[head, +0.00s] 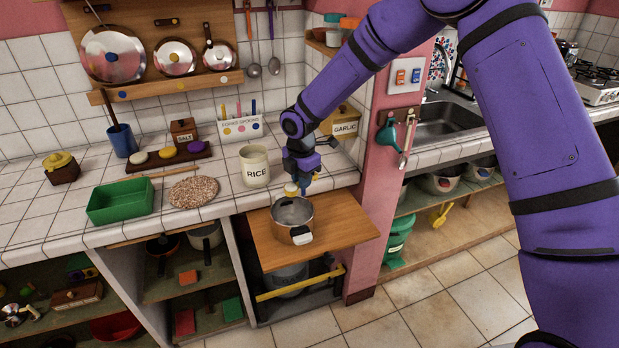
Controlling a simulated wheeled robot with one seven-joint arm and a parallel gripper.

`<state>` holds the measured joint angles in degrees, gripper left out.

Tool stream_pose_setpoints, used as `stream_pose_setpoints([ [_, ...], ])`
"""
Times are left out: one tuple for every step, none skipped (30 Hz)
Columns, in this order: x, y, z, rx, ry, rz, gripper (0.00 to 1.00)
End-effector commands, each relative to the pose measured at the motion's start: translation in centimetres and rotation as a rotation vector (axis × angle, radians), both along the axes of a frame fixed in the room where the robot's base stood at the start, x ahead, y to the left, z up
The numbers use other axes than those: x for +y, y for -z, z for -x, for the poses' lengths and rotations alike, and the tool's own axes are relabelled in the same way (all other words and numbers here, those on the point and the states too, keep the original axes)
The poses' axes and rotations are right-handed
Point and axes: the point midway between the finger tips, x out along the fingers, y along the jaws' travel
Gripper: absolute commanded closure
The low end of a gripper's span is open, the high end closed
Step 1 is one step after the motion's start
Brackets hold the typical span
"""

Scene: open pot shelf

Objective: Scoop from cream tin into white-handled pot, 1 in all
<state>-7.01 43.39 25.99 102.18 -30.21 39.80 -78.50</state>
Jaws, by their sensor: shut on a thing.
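The cream tin (255,168), marked RICE, stands open on the white tiled counter near its front edge. My gripper (300,183) is right of the tin and above the pot's back rim, pointing down. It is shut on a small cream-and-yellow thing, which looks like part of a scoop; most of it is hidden. The pot's inside is only partly visible, and I cannot tell what it holds.
A green tray (120,201) and a round speckled mat (193,192) lie on the counter to the left. A GARLIC box (341,122) stands behind my gripper. A pink post (370,205) rises just right of the board. The board's right part is bare.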

Motion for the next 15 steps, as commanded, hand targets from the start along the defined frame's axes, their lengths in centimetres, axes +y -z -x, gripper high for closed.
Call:
stream_pose_setpoints([
  [-0.04,0.03,0.03,-0.014,-0.001,-0.010,1.00],
  [-0.06,0.06,0.04,-0.025,-0.001,-0.017,1.00],
  [-0.10,0.12,0.10,-0.040,-0.001,-0.031,1.00],
  [-0.10,0.14,0.13,-0.055,-0.001,-0.042,1.00],
  [-0.09,0.15,0.14,-0.070,0.000,-0.056,1.00],
  [-0.10,0.31,0.19,-0.090,-0.001,-0.070,1.00],
  [-0.12,0.39,0.17,-0.107,-0.002,-0.082,1.00],
  [-0.12,0.46,0.21,-0.122,-0.001,-0.095,1.00],
  [-0.11,0.51,0.27,-0.143,-0.001,-0.113,1.00],
  [-0.09,0.56,0.27,-0.159,-0.002,-0.125,1.00],
  [-0.12,0.66,0.27,-0.175,-0.002,-0.136,1.00],
  [-0.12,0.74,0.26,-0.195,-0.002,-0.152,1.00],
  [-0.13,0.80,0.28,-0.210,-0.001,-0.164,1.00],
  [-0.11,0.85,0.35,-0.223,-0.002,-0.177,1.00],
  [-0.12,0.94,0.34,-0.242,-0.002,-0.192,1.00],
])
